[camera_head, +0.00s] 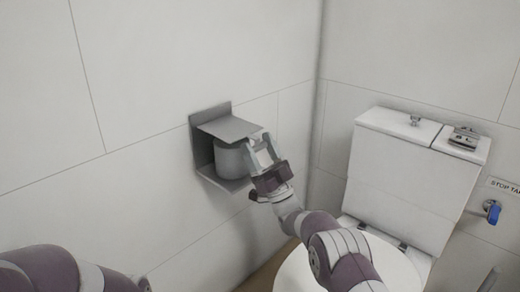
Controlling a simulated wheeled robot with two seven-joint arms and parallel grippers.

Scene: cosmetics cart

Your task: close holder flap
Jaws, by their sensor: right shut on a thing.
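The grey holder (197,147) is fixed to the tiled wall left of the corner. Its flat flap (229,127) sticks out from the wall above a pale roll (228,158), and a lower plate shows under the roll. My right gripper (258,141) is at the front right edge of the flap, shut on it, with its fingers hiding that edge and part of the roll. The exact contact is too small to see clearly. My left arm shows at the bottom left; its gripper is out of view.
A white toilet with a cistern (410,180) stands to the right, its lid (345,272) below my right arm. A metal box (464,138) lies on the cistern. A blue valve handle (492,211) is on the right wall. The wall left of the holder is clear.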

